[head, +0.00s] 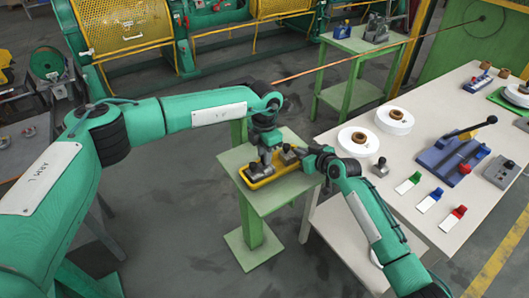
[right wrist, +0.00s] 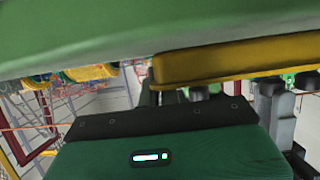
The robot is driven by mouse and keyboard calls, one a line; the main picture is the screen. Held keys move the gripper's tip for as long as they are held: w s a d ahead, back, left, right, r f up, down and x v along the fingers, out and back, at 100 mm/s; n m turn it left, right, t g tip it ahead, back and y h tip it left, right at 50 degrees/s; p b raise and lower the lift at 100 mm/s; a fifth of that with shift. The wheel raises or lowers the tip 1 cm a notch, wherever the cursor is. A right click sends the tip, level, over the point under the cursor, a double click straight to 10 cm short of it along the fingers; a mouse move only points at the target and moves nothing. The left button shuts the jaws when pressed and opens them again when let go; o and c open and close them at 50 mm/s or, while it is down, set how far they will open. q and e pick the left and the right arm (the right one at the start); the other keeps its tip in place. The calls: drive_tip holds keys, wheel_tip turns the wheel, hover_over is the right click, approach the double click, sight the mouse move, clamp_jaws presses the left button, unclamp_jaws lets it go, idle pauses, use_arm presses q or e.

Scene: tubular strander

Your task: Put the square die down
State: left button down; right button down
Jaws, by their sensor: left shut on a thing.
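My left gripper (head: 264,161) is over the left-middle part of a yellow tray (head: 262,183), pointing down. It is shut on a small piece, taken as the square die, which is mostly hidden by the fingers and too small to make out. I cannot tell whether the piece touches the tray. Small dark-topped grey pieces (head: 288,153) stand on the tray beside the gripper. My right gripper (head: 312,162) is at the tray's right end; its fingers are too small to read. The tray's yellow edge (right wrist: 235,65) also shows close up in the right wrist view.
The tray rests on a green stand (head: 275,205). A copper-coloured rod (head: 345,63) runs behind the stand.

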use_arm(q)
drive_tip(key=shift+f, duration=0.1)
drive_tip(key=c, duration=1.2)
unclamp_jaws()
drive_tip(key=shift+c, duration=0.2)
wheel_tip(320, 180, up, 12)
use_arm(e)
drive_tip(key=c, duration=1.6)
unclamp_jaws()
drive_tip(key=shift+o, duration=0.2)
drive_tip(key=shift+s, duration=0.1)
